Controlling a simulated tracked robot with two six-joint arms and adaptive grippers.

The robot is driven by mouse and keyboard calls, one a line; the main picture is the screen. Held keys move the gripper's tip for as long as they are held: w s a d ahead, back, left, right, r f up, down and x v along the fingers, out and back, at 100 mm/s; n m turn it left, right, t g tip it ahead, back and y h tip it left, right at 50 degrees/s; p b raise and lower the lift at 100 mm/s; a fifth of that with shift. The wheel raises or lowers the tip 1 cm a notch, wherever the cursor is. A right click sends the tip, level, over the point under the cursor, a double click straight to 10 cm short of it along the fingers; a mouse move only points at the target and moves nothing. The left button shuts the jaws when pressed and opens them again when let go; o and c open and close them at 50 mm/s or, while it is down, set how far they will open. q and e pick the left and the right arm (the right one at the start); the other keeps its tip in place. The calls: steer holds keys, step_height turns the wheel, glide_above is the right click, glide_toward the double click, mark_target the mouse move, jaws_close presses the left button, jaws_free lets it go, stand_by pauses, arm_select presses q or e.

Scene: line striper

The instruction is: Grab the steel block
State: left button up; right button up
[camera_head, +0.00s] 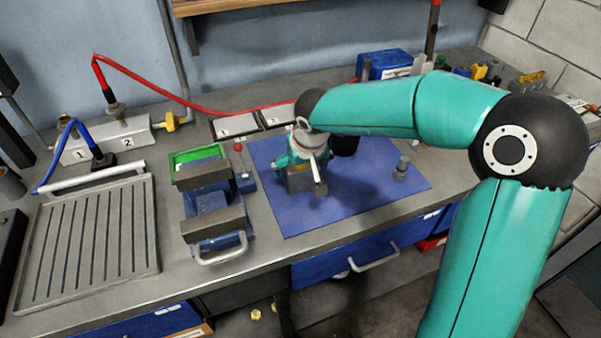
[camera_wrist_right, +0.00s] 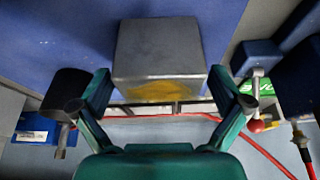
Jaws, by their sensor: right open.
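The steel block (camera_wrist_right: 160,48) is a grey box with a worn yellow patch on its near face. In the wrist view it stands at the upper middle, between and just beyond the fingertips of my right gripper (camera_wrist_right: 160,78). The fingers are spread wide, one to each side, with no clear grip on it. In the head view my right gripper (camera_head: 306,148) points down over the blue mat (camera_head: 372,196). The block (camera_head: 299,182) shows partly beneath it, the rest hidden by the gripper. My left gripper is not in view.
A blue vise (camera_head: 212,201) with grey jaws and a red-knobbed lever (camera_head: 240,166) stand left of the mat. A black cylinder (camera_head: 346,145) is close behind the gripper. A slotted tray (camera_head: 92,235) lies far left.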

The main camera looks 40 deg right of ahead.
steer(key=c, duration=1.5)
steer(key=shift+r, duration=0.1)
steer(key=shift+c, duration=0.7)
